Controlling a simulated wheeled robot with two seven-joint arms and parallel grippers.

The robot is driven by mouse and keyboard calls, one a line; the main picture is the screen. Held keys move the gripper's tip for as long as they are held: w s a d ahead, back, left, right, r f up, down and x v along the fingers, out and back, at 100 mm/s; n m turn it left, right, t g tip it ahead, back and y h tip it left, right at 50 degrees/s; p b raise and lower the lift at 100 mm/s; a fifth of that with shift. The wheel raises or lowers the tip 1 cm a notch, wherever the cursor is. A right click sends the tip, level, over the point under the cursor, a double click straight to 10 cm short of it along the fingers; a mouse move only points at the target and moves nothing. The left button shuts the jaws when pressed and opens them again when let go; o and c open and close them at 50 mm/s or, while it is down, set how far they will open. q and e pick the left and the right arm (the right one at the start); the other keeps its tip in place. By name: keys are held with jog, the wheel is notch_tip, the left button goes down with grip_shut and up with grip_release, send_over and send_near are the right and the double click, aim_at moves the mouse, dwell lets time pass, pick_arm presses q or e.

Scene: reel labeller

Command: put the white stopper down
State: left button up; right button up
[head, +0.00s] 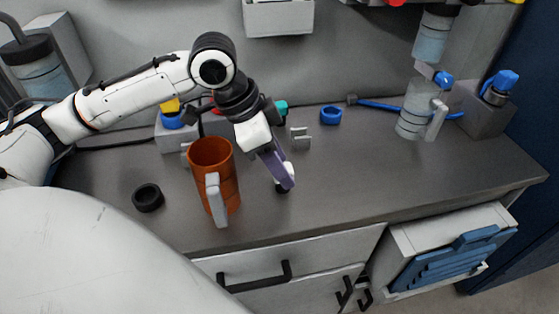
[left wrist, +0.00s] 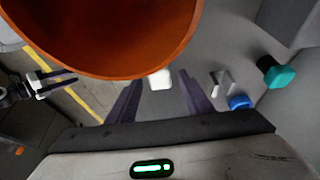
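The white stopper (head: 290,169) is at the tip of my left gripper (head: 284,183), low over the grey worktop in the head view. A dark part shows at its foot. In the left wrist view the white stopper (left wrist: 160,79) sits between the two purple fingers of my left gripper (left wrist: 160,88), with a gap on each side, so the gripper looks open around it. The orange mug hides part of that view. My right gripper (left wrist: 58,79) shows small at the left of the left wrist view, away from the worktop, its fingers apart and empty.
The orange mug (head: 222,165) with a grey handle stands close left of my left gripper. A black ring (head: 148,197) lies farther left. A blue ring (head: 331,115) and a small grey bracket (head: 300,138) are behind. The worktop (head: 380,185) to the right is clear.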

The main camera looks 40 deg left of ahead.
pick_arm(q)
jog(key=p+v, duration=0.1)
jog(key=v, duration=1.1)
jog(key=shift+r+p, duration=0.15)
jog(key=shift+p, duration=0.2)
